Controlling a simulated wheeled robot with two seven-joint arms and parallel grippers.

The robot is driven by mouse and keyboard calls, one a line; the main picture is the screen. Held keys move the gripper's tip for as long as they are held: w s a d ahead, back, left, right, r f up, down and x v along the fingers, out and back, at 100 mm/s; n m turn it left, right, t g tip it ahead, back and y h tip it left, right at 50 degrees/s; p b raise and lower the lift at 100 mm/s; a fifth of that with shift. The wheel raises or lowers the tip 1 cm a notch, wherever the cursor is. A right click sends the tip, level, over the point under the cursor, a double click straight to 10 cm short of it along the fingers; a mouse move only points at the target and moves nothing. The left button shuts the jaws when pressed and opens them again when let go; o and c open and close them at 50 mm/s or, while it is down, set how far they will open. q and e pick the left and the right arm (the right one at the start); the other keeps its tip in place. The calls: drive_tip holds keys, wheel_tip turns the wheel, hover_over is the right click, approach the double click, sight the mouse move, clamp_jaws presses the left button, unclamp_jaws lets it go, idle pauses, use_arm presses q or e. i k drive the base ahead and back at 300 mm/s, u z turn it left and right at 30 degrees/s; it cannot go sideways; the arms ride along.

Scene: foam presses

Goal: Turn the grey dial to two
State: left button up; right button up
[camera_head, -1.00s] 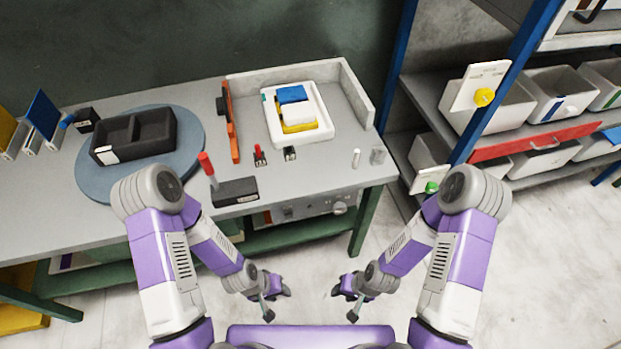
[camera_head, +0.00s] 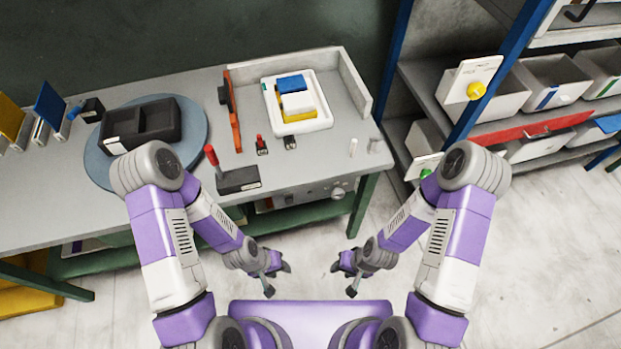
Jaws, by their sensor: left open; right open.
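The grey dial (camera_head: 338,194) is a small round knob on the grey front panel (camera_head: 300,195) under the right part of the workbench top. Its marks are too small to read. My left gripper (camera_head: 278,278) is open and empty, below and left of the dial in the picture, apart from the bench. My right gripper (camera_head: 345,279) is open and empty, below the dial in the picture and apart from it. Neither gripper touches anything.
The workbench (camera_head: 205,90) carries a black divided tray (camera_head: 140,128) on a round blue-grey disc, a red-handled lever (camera_head: 212,155) and a white tray (camera_head: 318,121) of coloured blocks. Shelves with bins (camera_head: 555,88) and a yellow knob (camera_head: 476,90) stand right. Floor between grippers is clear.

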sight(338, 193)
drive_tip(key=k, duration=1.1)
drive_tip(key=u, duration=0.55)
drive_tip(key=i, duration=1.2)
drive_tip(key=z, duration=0.7)
